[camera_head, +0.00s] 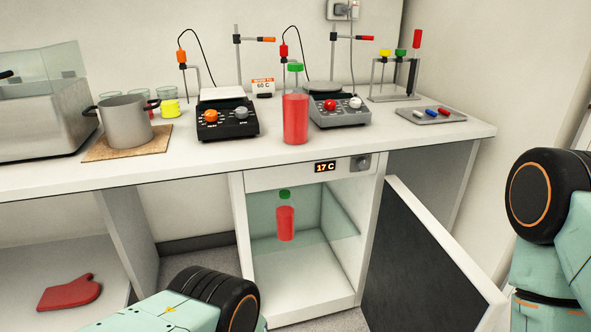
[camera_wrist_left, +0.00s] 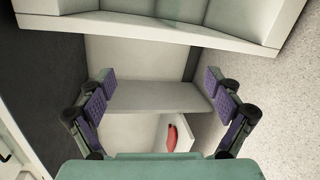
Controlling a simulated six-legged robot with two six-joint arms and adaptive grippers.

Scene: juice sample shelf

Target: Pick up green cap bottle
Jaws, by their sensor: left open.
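A bottle with a green cap and red juice (camera_head: 285,222) stands upright inside the open fridge compartment under the counter. A larger red container with a green cap (camera_head: 295,118) stands upright on the counter above. My left gripper (camera_wrist_left: 158,82) is open and empty in the left wrist view, its purple-padded fingers spread apart. No bottle shows between its fingers or elsewhere in that view. In the head view only part of my left arm shows at the bottom, left of the fridge. My right gripper is out of view; part of my right arm shows at the right edge.
The fridge door (camera_head: 425,265) hangs open to the right. The white counter (camera_head: 390,145) carries a pot (camera_head: 126,122), a black hotplate device (camera_head: 228,122), a grey one (camera_head: 338,112) and a tray (camera_head: 430,116). A red mitt (camera_head: 70,291) lies at lower left.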

